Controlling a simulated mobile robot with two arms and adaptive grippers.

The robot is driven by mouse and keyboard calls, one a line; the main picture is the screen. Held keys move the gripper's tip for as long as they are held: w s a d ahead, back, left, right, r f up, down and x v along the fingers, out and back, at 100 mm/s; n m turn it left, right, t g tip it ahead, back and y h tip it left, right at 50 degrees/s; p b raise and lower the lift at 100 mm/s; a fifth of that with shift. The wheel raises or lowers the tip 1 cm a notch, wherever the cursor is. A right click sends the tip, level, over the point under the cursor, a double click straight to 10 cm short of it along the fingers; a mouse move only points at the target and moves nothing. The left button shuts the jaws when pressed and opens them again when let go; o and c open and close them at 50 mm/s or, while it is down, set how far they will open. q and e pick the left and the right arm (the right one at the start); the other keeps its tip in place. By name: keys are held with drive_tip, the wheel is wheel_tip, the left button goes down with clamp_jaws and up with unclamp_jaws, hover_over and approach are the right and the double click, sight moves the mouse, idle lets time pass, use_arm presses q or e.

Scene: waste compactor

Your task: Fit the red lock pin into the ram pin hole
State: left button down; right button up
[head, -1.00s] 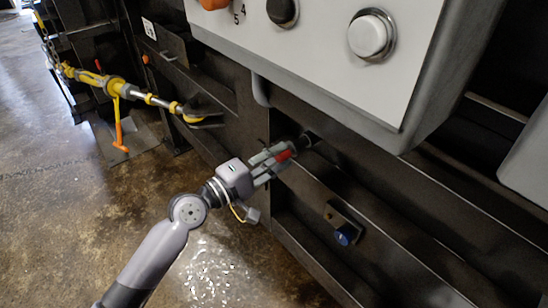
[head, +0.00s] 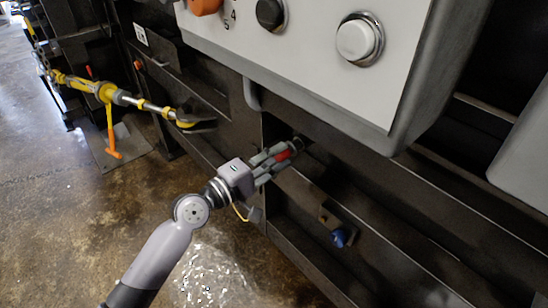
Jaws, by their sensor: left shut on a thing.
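My left gripper (head: 279,158) reaches in from the lower left and is shut on the red lock pin (head: 284,154). Only part of the red pin shows between the fingers. Its far end points at the dark recess (head: 300,141) in the black machine frame, where the ram pin hole seems to be. The hole itself is too dark and too covered to make out, and I cannot tell whether the pin tip is inside it or just in front of it. My right gripper is not in view.
A light grey control panel (head: 310,60) with a white button (head: 359,39) overhangs above the gripper. A blue knob (head: 340,237) on a bracket sits lower right. A yellow tool (head: 130,98) with an orange handle is at the left. The floor (head: 60,230) at lower left is clear.

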use_arm(q)
drive_tip(key=shift+x, duration=1.2)
idle(0.3)
drive_tip(key=c, duration=1.2)
unclamp_jaws()
drive_tip(key=shift+f, duration=0.1)
drive_tip(key=shift+c, duration=0.5)
drive_tip(key=shift+v, duration=3.4)
drive_tip(key=shift+s+a, duration=0.1)
